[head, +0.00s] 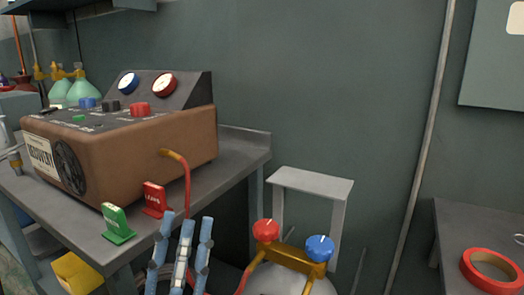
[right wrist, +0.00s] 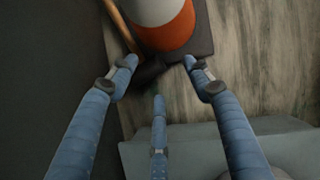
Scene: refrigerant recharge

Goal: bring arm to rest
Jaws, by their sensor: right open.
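My left gripper (head: 187,219) shows at the bottom of the head view, its blue fingers pointing up and standing apart with nothing between them. The right gripper does not show in the head view.
A brown recovery machine (head: 135,140) stands on the grey workbench (head: 238,160). Green (head: 117,225) and red (head: 154,200) tags are at its front edge. A tank with red (head: 266,230) and blue (head: 319,248) knobs is right of my left gripper. Red tape (head: 480,283) lies on the right table (head: 470,225).

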